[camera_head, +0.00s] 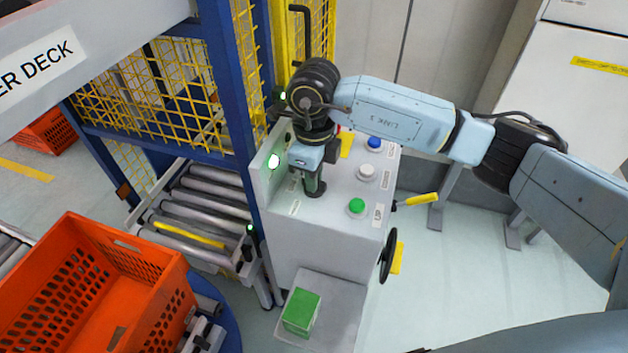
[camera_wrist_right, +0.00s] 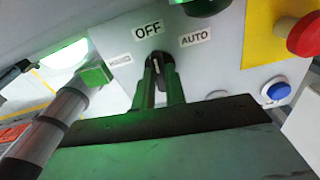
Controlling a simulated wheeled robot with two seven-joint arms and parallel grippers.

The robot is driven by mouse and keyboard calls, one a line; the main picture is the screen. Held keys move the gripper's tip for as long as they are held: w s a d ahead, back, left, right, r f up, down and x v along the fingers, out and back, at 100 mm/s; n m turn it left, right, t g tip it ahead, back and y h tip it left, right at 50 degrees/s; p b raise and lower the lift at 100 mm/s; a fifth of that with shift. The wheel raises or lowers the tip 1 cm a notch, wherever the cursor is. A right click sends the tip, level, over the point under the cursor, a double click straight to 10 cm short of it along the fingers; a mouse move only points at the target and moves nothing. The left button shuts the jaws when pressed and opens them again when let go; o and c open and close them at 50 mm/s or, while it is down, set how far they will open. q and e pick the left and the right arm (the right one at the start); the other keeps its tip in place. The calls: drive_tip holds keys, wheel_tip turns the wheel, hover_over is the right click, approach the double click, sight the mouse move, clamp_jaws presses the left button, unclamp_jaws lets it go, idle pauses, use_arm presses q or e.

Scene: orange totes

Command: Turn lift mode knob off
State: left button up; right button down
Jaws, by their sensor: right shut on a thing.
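The lift mode knob is black and sits on the grey control panel (camera_head: 335,205). In the right wrist view the knob (camera_wrist_right: 158,66) has a pale mark pointing roughly up toward the OFF label (camera_wrist_right: 147,29). The AUTO label (camera_wrist_right: 195,38) is to its upper right, and a blurred label (camera_wrist_right: 120,60) is to its left. My right gripper (camera_head: 314,186) reaches down onto the panel. Its two fingers (camera_wrist_right: 160,85) are shut on the knob, one on each side. In the head view the gripper and wrist partly hide the knob. My left gripper is not in view.
Green (camera_head: 356,206), white (camera_head: 367,171) and blue (camera_head: 375,142) buttons stand right of the gripper. A red button (camera_wrist_right: 305,36) on yellow is close by. An orange tote (camera_head: 160,313), a roller conveyor (camera_head: 205,200) and blue posts lie left.

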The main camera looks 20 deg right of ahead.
drive_tip(key=shift+n+b, duration=0.3)
idle(0.4)
drive_tip(key=c, duration=1.4)
unclamp_jaws()
drive_tip(key=shift+c, duration=0.2)
drive_tip(key=shift+r, duration=0.1)
wheel_tip(320, 180, up, 13)
drive_tip(key=b, duration=0.1)
drive_tip(key=shift+r, duration=0.15)
